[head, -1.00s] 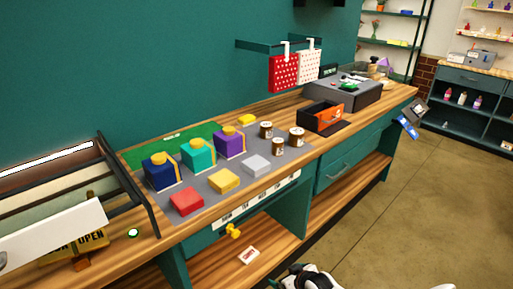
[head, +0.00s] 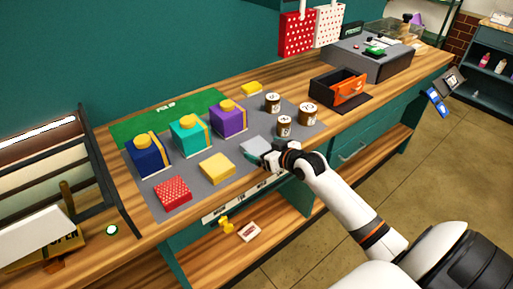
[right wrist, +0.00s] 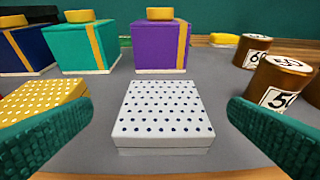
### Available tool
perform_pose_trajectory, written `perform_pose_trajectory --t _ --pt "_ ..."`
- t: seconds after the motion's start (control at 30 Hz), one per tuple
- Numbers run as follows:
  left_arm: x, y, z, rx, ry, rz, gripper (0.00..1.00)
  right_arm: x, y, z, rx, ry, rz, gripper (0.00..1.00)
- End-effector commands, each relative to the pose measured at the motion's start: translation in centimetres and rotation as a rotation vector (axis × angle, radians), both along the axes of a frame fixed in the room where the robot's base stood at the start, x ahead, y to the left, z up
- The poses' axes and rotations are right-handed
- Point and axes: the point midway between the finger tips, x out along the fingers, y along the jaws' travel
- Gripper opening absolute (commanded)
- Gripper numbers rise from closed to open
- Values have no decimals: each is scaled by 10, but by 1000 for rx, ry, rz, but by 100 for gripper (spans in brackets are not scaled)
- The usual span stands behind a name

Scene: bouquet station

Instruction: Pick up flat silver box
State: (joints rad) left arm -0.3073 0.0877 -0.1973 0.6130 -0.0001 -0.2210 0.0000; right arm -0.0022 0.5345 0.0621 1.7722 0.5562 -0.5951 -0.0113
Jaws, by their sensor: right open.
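The flat silver box (head: 256,147) lies on the grey mat (head: 200,195) near the counter's front edge. In the right wrist view the silver box (right wrist: 163,112) has a dark-dotted top and sits centred between the fingers. My right gripper (head: 267,155) is at the front side of the box in the head view, partly covering it. In the right wrist view the green fingers of my right gripper (right wrist: 160,125) are wide apart, one on each side, with gaps to the box. My left gripper is not in view.
A flat yellow box (head: 217,168) and a red box (head: 172,192) lie left of the silver box. Blue, teal (head: 189,135) and purple (head: 229,119) gift boxes stand behind. Brown weights (head: 284,126) stand to the right, near an orange-fronted drawer (head: 349,90).

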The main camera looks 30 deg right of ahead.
Motion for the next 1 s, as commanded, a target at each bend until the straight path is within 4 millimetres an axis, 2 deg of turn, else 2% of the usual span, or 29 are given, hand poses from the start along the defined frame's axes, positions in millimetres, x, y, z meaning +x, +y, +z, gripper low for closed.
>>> perform_pose_trajectory --t 0.17,0.5,0.83,1.0 --pt "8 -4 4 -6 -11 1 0 9 0 -5 2 1 -1 98" --pt "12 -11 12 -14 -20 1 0 45 1 -25 2 -1 -1 98" --pt "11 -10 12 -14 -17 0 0 49 1 -28 0 0 0 98" --pt "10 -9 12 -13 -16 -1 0 49 1 -28 0 0 -1 70"
